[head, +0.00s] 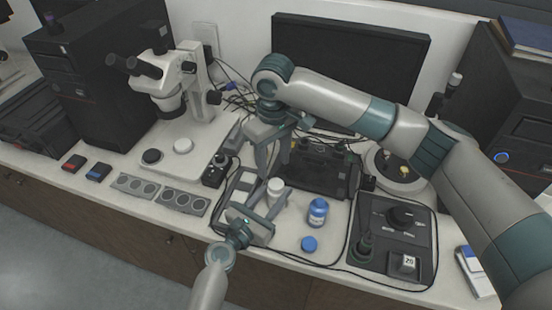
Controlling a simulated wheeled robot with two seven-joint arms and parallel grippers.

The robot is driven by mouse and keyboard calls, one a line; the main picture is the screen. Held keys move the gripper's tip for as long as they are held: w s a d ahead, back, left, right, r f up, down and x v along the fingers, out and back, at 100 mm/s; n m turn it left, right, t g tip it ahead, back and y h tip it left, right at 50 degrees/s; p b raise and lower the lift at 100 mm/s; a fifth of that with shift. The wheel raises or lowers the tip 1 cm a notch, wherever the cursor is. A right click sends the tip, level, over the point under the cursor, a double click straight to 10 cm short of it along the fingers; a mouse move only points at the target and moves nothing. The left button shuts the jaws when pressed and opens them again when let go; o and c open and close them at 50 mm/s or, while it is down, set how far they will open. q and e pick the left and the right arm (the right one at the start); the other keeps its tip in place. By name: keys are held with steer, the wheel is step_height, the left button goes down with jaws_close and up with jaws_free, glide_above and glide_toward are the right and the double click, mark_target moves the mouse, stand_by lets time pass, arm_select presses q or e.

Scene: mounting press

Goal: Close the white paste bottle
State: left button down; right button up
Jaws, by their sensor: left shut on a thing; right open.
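A small white bottle (276,186) stands on the light bench in the middle of the head view. My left gripper (269,195) comes from the front and is shut on this bottle, with a finger on each side. My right gripper (272,167) hangs just behind and above the bottle, pointing down, open and empty. The bottle's top looks plain white; I cannot tell whether a cap is on it. A blue and white bottle (317,212) stands to the right. A round blue cap (309,243) lies flat in front of it.
A black control box (392,240) with a knob and cables stands at the right. A dark device (325,170) lies behind the bottles. A microscope (165,85) and grey round-socketed blocks (184,200) are at the left. A cable runs along the front edge.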

mark_target(276, 184)
steer(key=n, duration=0.5)
steer(key=shift+d+r, duration=0.1)
steer(key=shift+r, duration=0.05)
steer(key=n, duration=0.5)
steer(key=shift+d+r+n, duration=0.15)
steer(key=shift+d+n, duration=0.05)
steer(key=shift+n, duration=0.2)
steer(key=shift+f, duration=4)
steer(key=c, duration=1.1)
steer(key=o, duration=1.3)
steer(key=shift+c, duration=0.2)
